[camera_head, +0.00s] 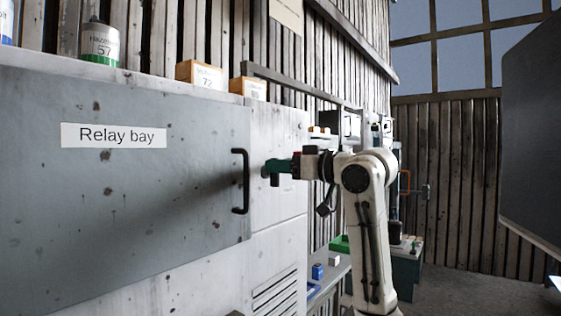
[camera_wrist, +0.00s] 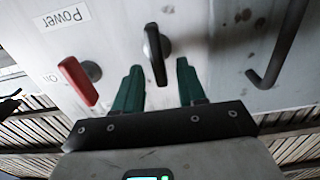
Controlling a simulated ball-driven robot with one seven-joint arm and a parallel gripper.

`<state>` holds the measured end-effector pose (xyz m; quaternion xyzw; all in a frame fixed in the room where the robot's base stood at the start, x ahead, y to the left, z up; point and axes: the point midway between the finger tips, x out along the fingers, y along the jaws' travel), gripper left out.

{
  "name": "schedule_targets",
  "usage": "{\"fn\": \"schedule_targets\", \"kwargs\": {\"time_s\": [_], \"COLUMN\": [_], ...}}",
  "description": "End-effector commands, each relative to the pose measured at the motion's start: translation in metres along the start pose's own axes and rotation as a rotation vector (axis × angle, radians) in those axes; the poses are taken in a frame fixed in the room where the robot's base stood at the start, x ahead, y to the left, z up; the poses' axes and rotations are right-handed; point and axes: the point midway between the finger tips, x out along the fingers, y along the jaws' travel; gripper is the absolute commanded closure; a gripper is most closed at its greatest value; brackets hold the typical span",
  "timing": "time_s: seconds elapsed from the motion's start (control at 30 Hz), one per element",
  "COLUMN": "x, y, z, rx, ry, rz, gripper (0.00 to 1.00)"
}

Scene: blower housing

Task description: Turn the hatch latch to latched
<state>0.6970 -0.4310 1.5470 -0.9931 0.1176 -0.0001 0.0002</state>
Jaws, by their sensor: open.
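The hatch latch (camera_wrist: 154,50) is a dark, elongated handle on a pale panel in the wrist view. My gripper (camera_wrist: 159,68) is open, with its two green fingers on either side of the latch's near end and visible gaps between. How deep the fingers reach around it is hard to tell. In the head view my gripper (camera_head: 272,168) is at the pale panel, right of the hatch's black pull handle (camera_head: 240,181). There the latch is largely hidden by the fingers. The grey hatch (camera_head: 110,200) labelled "Relay bay" looks closed.
A red power lever (camera_wrist: 78,82) is left of the fingers in the wrist view, under a "Power" label (camera_wrist: 62,17). The pull handle (camera_wrist: 280,48) sticks out on the right. A can (camera_head: 100,45) and boxes (camera_head: 200,75) stand on top of the housing.

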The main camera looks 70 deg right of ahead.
Motion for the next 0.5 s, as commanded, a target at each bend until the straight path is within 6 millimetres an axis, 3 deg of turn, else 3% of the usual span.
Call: {"fn": "schedule_targets", "kwargs": {"time_s": [0.37, 0.5], "x": [0.0059, 0.0057], "y": [-0.0002, -0.0002], "z": [0.0007, 0.0006], "rx": [0.0, 0.0], "ry": [-0.001, -0.001], "rz": [0.0, 0.0], "gripper": [0.6, 0.73]}}
